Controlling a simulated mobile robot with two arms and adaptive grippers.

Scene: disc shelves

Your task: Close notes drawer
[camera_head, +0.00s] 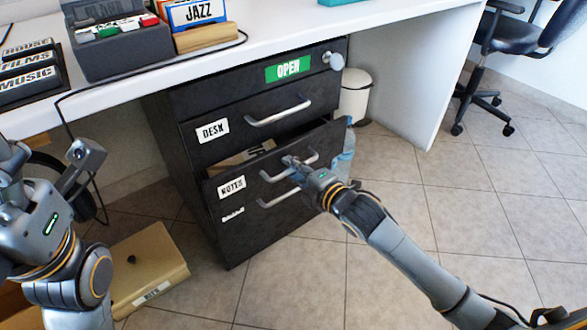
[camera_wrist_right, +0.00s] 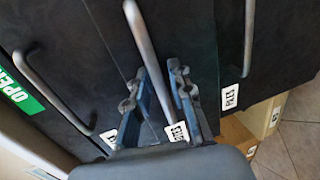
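The notes drawer (camera_head: 225,187), with a black front and a "NOTES" label, stands partly pulled out of the black cabinet (camera_head: 182,150). Papers show inside it. Its metal bar handle (camera_head: 279,175) also shows in the right wrist view (camera_wrist_right: 139,35). My right gripper (camera_head: 293,165) is at this handle. In the wrist view its two fingers (camera_wrist_right: 160,95) are apart, with the handle running down between them; contact cannot be told. My left gripper (camera_head: 84,160) is at the left, away from the cabinet, and its fingers are not clear.
The desk drawer (camera_head: 213,130) above looks shut. The bottom drawer (camera_head: 240,240) is below. A tan box (camera_head: 150,265) lies on the floor at the left. A bottle (camera_head: 346,150) and a white bin (camera_head: 355,98) stand right of the cabinet. Tiled floor in front is free.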

